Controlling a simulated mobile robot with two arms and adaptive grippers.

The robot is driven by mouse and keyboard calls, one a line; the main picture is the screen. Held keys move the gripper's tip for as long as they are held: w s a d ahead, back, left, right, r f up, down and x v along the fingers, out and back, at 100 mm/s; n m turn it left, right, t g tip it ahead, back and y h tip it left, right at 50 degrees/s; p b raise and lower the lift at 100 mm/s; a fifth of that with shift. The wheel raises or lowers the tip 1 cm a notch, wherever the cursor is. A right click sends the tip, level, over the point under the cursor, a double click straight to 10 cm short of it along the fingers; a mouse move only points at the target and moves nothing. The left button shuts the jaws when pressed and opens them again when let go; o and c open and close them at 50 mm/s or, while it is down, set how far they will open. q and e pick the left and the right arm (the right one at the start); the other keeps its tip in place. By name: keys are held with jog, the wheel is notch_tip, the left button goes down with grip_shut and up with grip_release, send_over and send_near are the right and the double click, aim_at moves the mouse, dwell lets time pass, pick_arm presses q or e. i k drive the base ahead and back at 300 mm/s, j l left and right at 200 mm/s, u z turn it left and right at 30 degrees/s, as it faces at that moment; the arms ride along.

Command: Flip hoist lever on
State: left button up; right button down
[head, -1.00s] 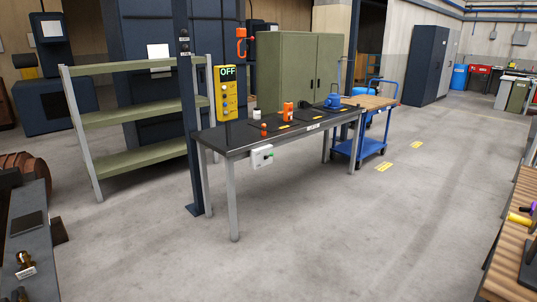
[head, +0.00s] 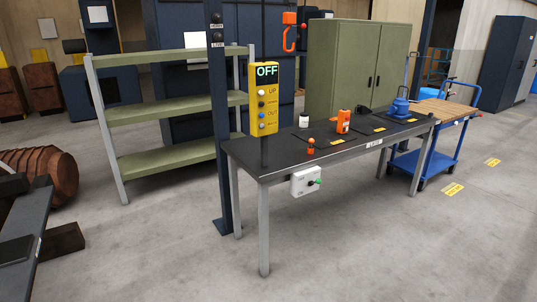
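A white switch box (head: 305,181) is fixed at the front edge of the dark workbench (head: 290,157), near its left end. A yellow hoist pendant (head: 264,100) hangs above the bench's left end. Its display reads OFF, with UP and OUT labels and several buttons below. An orange hook (head: 289,38) hangs behind it. Neither of my grippers is in the head view.
A dark blue post (head: 221,140) stands left of the bench, before green shelves (head: 165,160). Orange items and a blue tool (head: 400,106) lie on the bench. A blue cart (head: 440,135) stands at its right end. The floor in front (head: 350,255) is clear.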

aim_at(318, 181)
jog(key=i+j, duration=0.15)
jog(key=i, duration=0.5)
jog(key=i+j+u, duration=0.1)
jog(key=i, duration=0.6)
jog(key=i+j, duration=0.2)
jog(key=i, duration=0.45)
jog(key=u, duration=0.05)
